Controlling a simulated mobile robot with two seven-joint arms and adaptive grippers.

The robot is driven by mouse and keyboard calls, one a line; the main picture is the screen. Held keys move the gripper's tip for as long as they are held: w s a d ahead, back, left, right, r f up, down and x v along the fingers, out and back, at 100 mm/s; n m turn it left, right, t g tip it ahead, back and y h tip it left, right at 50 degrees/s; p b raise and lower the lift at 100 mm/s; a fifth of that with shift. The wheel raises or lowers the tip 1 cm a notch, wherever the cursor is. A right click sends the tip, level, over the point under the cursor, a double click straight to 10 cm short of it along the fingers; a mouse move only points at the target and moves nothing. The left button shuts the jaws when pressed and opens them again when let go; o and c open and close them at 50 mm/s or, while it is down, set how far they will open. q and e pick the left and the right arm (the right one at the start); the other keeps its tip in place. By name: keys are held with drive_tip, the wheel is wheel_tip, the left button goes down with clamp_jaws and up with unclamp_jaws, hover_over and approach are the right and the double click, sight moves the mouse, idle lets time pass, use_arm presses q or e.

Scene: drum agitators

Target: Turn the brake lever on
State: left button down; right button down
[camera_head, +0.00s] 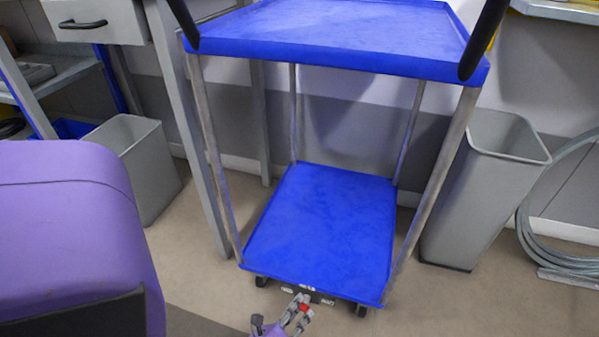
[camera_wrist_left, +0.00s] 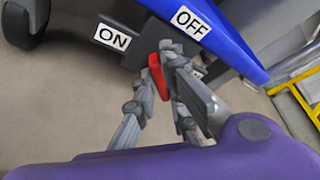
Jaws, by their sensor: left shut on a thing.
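A cart with two blue shelves stands ahead, and its lower shelf (camera_head: 325,225) is near the floor. The red brake lever (camera_wrist_left: 158,76) is under the lower shelf's near edge, between the white ON label (camera_wrist_left: 112,37) and the white OFF label (camera_wrist_left: 189,22) in the left wrist view. My left gripper (camera_head: 301,306) is at the lever, low at the cart's front edge. Its fingers (camera_wrist_left: 164,62) are shut on the red lever, which they partly hide. My right gripper is not in view.
A caster wheel (camera_wrist_left: 24,22) is close by in the left wrist view. Grey bins stand left (camera_head: 150,165) and right (camera_head: 485,190) of the cart. A coiled grey hose (camera_head: 545,225) lies at the far right. The floor in front is clear.

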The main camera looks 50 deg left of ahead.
use_arm(q)
drive_tip(key=shift+a+f+n+t+h, duration=0.15)
drive_tip(key=shift+n+t, duration=0.4)
drive_tip(key=shift+n, duration=0.6)
drive_tip(key=shift+f+n+t+h, duration=0.1)
drive_tip(key=shift+n+t, duration=0.4)
drive_tip(key=shift+n, duration=0.6)
drive_tip(key=shift+a+f+n+t+h, duration=0.15)
drive_tip(key=shift+n+t, duration=0.4)
drive_tip(key=shift+n, duration=0.6)
drive_tip(key=c, duration=1.8)
unclamp_jaws()
drive_tip(key=shift+d, duration=0.1)
drive_tip(key=shift+s, duration=0.2)
drive_tip(key=s+d, duration=0.2)
drive_tip(key=s, duration=0.9)
drive_tip(key=shift+s, duration=0.25)
drive_tip(key=shift+f, duration=0.1)
